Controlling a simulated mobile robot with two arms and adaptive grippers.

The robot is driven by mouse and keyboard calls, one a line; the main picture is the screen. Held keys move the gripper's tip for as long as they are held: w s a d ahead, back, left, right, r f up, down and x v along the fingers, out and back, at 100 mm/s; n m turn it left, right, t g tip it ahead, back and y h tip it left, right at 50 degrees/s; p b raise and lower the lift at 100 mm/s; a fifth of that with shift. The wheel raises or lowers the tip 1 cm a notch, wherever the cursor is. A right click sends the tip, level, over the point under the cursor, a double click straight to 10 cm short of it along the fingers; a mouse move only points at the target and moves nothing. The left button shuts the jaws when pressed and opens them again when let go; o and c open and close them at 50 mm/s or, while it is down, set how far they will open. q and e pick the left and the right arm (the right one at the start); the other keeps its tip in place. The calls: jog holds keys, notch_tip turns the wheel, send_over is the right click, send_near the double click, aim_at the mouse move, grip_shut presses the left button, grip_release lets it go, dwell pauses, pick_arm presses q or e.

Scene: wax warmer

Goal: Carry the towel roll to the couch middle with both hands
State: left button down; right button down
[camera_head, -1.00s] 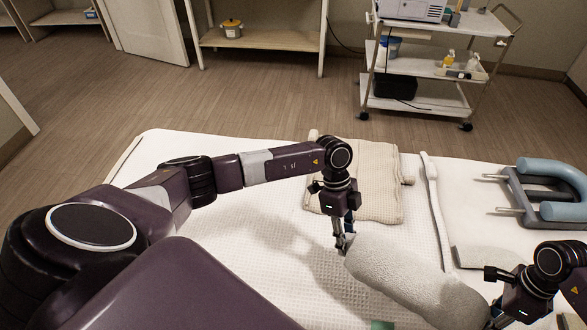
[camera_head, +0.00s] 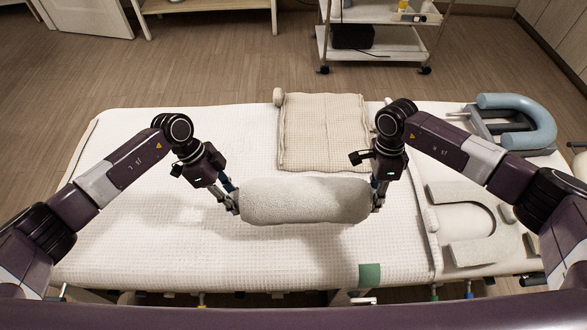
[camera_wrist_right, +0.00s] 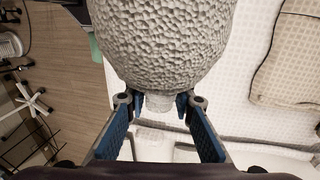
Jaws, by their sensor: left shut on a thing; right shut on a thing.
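The towel roll (camera_head: 305,200) is a grey-white, fluffy cylinder lying crosswise in the head view, over the middle of the white couch (camera_head: 140,235). A shadow shows on the couch below and beside it; I cannot tell the exact height. My left gripper (camera_head: 234,205) is shut on its left end. My right gripper (camera_head: 377,200) is shut on its right end. In the right wrist view the roll (camera_wrist_right: 165,45) fills the top, and the fingers of my right gripper (camera_wrist_right: 160,103) close on a pale stub at its end.
A folded beige blanket (camera_head: 322,135) lies behind the roll. A blue-padded face cradle (camera_head: 530,122) and pale curved pads (camera_head: 455,205) lie at the right. A green tag (camera_head: 370,274) hangs at the front edge. A trolley (camera_head: 375,45) stands beyond. The couch's left part is clear.

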pick_arm(q)
jog(key=shift+s+a, duration=0.1)
jog(key=shift+a, duration=0.2)
pick_arm(e)
jog(key=shift+w+a, duration=0.15)
jog(key=shift+a, duration=0.1)
pick_arm(q)
jog(key=shift+f, duration=0.1)
pick_arm(e)
jog(key=shift+f, duration=0.1)
